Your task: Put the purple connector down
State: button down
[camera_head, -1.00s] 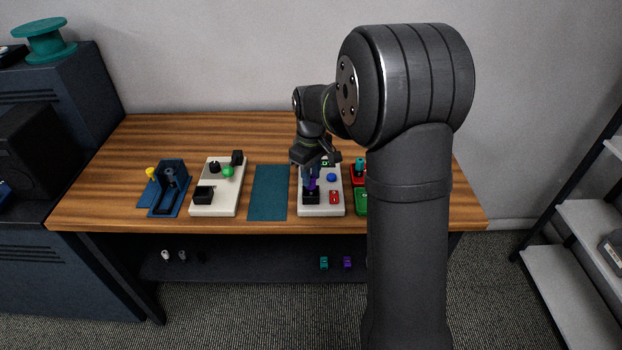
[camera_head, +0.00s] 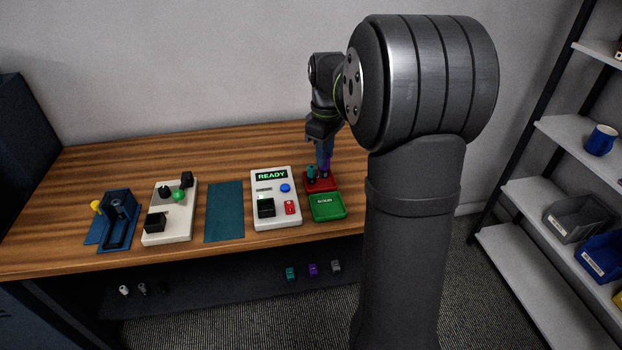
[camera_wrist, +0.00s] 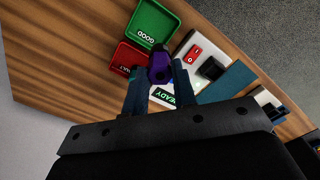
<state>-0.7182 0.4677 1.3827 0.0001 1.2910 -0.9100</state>
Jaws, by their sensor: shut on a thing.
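My gripper (camera_head: 324,147) is shut on the purple connector (camera_head: 326,163), which hangs over the red tray (camera_head: 322,188) at the right of the bench. In the wrist view the purple connector (camera_wrist: 160,68) sits between the two fingers, in front of the tray area. I cannot tell whether it touches the tray floor. A teal connector (camera_head: 312,174) stands in the red tray, just left of the purple one. The green tray (camera_head: 328,212), marked GOOD, lies in front of the red tray. In the wrist view the red tray (camera_wrist: 124,58) shows partly hidden lettering.
A white tester (camera_head: 262,212) with a READY screen, blue button and red switch stands left of the trays. Further left lie a teal mat (camera_head: 224,210), a white board (camera_head: 158,208) with black parts and a green knob, and a blue fixture (camera_head: 117,215).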

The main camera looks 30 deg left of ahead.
jog(key=w+d+f, duration=0.1)
jog(key=w+d, duration=0.1)
jog(key=w, duration=0.4)
jog(key=w+d+f, duration=0.1)
jog(key=w+d, duration=0.2)
jog(key=w, duration=0.4)
jog(key=shift+m, duration=0.3)
jog(key=shift+s+a+f, duration=0.2)
jog(key=shift+a+f, duration=1.7)
jog(key=shift+s+a+f, duration=0.2)
jog(key=shift+a+f, duration=1.65)
jog(key=shift+a, duration=0.1)
jog(key=shift+s+a+f, duration=0.2)
jog(key=shift+a+f, duration=1.7)
jog(key=shift+f, duration=0.1)
jog(key=c, duration=1.2)
grip_release()
notch_tip(320, 180, up, 12)
jog(key=shift+r, duration=0.1)
